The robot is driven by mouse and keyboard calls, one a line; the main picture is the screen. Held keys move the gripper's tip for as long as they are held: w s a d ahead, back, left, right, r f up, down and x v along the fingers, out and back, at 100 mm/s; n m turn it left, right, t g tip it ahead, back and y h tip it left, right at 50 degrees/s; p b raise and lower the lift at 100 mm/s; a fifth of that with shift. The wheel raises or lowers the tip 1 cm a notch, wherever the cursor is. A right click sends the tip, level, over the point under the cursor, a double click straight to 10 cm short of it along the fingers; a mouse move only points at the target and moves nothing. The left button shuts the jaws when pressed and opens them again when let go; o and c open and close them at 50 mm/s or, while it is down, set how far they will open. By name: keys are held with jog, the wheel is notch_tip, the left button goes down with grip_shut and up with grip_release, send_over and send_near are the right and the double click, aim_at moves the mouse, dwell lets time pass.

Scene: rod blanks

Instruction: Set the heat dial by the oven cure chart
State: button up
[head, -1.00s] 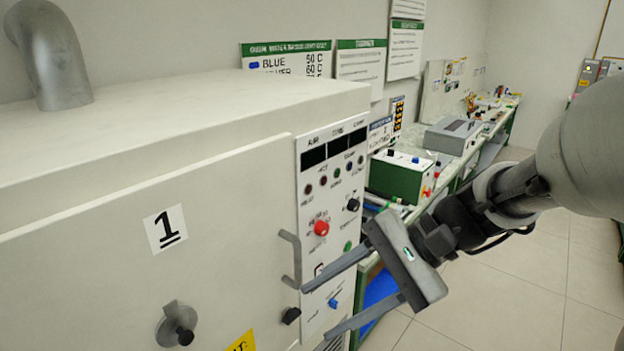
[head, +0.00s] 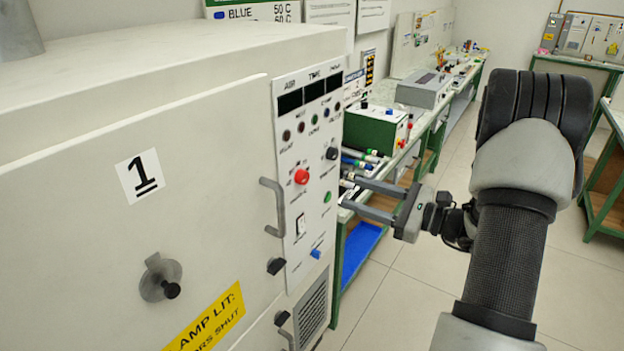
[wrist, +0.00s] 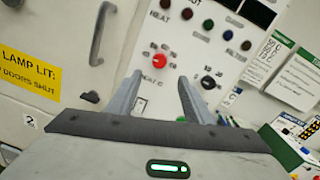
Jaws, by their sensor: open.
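The oven's control panel (head: 305,150) carries a red dial (head: 302,177) and a black dial (head: 332,153). In the wrist view the red dial (wrist: 159,60) shows just above and between my fingertips, with a scale and a partly readable label that seems to say heat. The black dial (wrist: 208,82) is right of my right finger. My gripper (head: 349,193) is open and empty, right of the panel in the head view and apart from the dials. The cure chart (head: 252,11) is cropped at the top; a "BLUE 50 C" row is readable. Small figures on the dials are unreadable.
A door handle (head: 273,207) stands out left of the panel. Below are a white rocker switch (head: 301,225) and a small blue knob (head: 315,253). A green box (head: 375,129) and several pens lie on the bench behind my gripper. The floor at right is open.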

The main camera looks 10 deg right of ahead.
aim_at(307, 178)
jog(key=p+x, duration=0.1)
jog(key=x, duration=1.1)
jog(key=shift+w+a, duration=0.2)
jog(key=shift+a, duration=0.15)
jog(key=c, duration=1)
jog(key=shift+c, duration=0.2)
jog(key=m+p, duration=0.2)
jog(key=m, duration=0.3)
jog(key=shift+d+r+p, duration=0.1)
jog(key=shift+p, duration=0.3)
jog(key=shift+m+p, duration=0.9)
jog(key=shift+m, duration=0.9)
jog(key=shift+m+t, duration=0.3)
